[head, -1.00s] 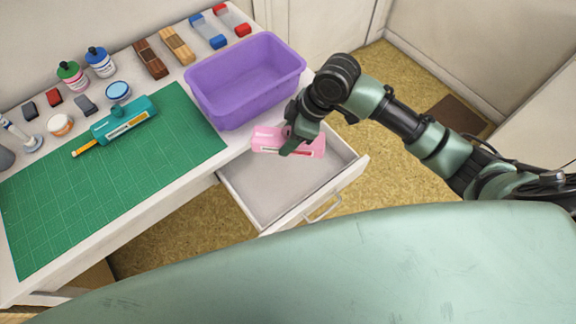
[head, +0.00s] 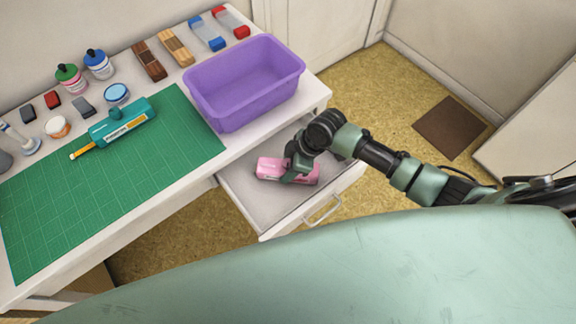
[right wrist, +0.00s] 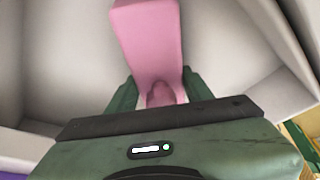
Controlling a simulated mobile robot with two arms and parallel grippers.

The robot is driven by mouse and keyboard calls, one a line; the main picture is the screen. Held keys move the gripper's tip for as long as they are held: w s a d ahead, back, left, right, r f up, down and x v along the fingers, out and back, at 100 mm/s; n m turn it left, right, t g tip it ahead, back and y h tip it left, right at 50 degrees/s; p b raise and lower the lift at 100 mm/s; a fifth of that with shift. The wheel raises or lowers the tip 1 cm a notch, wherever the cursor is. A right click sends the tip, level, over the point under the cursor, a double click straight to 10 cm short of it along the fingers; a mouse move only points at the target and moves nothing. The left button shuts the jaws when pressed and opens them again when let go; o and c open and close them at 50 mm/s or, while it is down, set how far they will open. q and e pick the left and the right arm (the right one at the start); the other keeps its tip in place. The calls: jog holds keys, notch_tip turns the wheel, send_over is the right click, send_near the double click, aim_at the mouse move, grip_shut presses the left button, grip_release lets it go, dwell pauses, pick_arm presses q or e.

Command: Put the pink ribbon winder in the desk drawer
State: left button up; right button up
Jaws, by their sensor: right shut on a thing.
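The pink ribbon winder (head: 270,168) is inside the open desk drawer (head: 262,212), low over its floor. My right gripper (head: 298,176) is shut on it from above. In the right wrist view the winder (right wrist: 150,40) stretches away between the two fingers (right wrist: 160,92), with the pale drawer walls around it. I cannot tell whether the winder touches the drawer floor. My left gripper is not in view.
A purple bin (head: 245,85) stands on the desk just above the drawer. A green cutting mat (head: 120,185) carries a teal tool (head: 125,128). Bottles, blocks and small pads line the back. The drawer's front left is bare.

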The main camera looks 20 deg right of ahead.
jog(key=o, duration=1.4)
jog(key=shift+o, duration=0.2)
jog(key=v, duration=1.2)
jog(key=shift+p, duration=0.3)
jog(key=shift+r, duration=0.1)
